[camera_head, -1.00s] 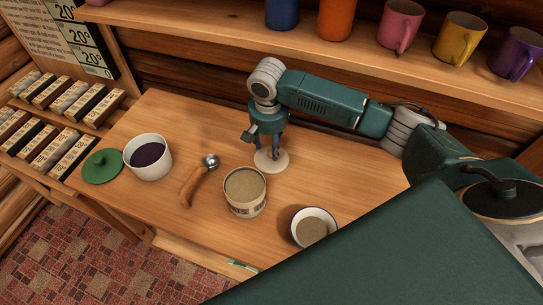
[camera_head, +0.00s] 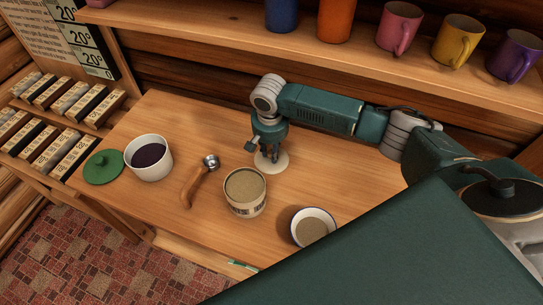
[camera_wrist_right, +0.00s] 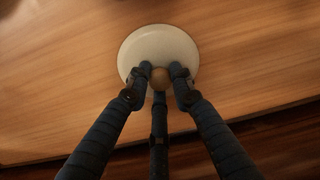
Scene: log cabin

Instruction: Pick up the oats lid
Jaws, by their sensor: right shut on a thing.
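The oats lid (camera_head: 283,163) is a round cream disc on the wooden table, just behind the open tub of oats (camera_head: 245,192). In the right wrist view the lid (camera_wrist_right: 172,42) has a small round knob at its middle. My right gripper (camera_head: 270,155) points down over the lid. In the right wrist view its fingers (camera_wrist_right: 159,78) close around the knob. The lid appears to lie flat on the table; I cannot tell any gap beneath it. My left gripper is not in view.
A white canister (camera_head: 148,158) with dark contents and a green lid (camera_head: 103,167) stand at the left. A wooden-handled scoop (camera_head: 200,182) lies left of the tub. A bowl (camera_head: 313,227) is at the front right. A mug shelf (camera_head: 340,40) runs above the back.

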